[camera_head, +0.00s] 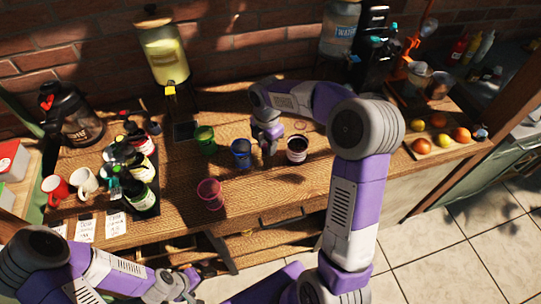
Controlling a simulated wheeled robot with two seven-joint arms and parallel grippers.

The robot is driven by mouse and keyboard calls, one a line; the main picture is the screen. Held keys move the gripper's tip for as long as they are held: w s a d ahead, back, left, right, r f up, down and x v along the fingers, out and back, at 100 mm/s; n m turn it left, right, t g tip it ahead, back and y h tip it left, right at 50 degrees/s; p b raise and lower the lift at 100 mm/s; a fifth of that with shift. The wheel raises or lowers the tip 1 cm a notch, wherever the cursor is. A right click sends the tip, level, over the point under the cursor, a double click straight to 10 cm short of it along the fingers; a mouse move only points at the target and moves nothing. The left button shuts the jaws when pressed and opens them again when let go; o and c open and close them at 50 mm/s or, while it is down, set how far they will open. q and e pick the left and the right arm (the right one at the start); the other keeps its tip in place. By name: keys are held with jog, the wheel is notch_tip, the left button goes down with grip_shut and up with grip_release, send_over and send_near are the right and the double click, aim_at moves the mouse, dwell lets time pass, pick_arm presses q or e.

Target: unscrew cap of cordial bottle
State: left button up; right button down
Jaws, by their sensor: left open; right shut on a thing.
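Several dark bottles with white labels stand in a cluster at the left of the wooden table, among them a front bottle (141,197) and a back bottle (140,141). I cannot read which is the cordial bottle, and their caps are small and hard to make out. My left gripper (184,288) is open and low at the front, below the table edge and apart from the bottles. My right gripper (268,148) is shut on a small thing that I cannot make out. It is at the middle of the table, between a blue cup (241,155) and a dark-filled cup (297,149).
A green cup (204,139) and a pink cup (210,194) stand mid-table. Red and white mugs (84,181) stand left of the bottles. A coffee pot (75,113) and a yellow drink dispenser (165,56) are behind. Fruit (439,121) lies at the right. Front mid-table has free room.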

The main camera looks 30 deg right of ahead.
aim_at(267, 161)
jog(key=shift+f+b, duration=0.45)
jog(key=shift+f, duration=2.2)
jog(key=shift+f, duration=0.1)
jog(key=c, duration=0.7)
grip_release()
jog(key=shift+f, duration=0.1)
jog(key=shift+c, duration=0.2)
notch_tip(267, 161, up, 12)
jog(key=shift+r+p, duration=0.2)
jog(key=shift+p, duration=0.9)
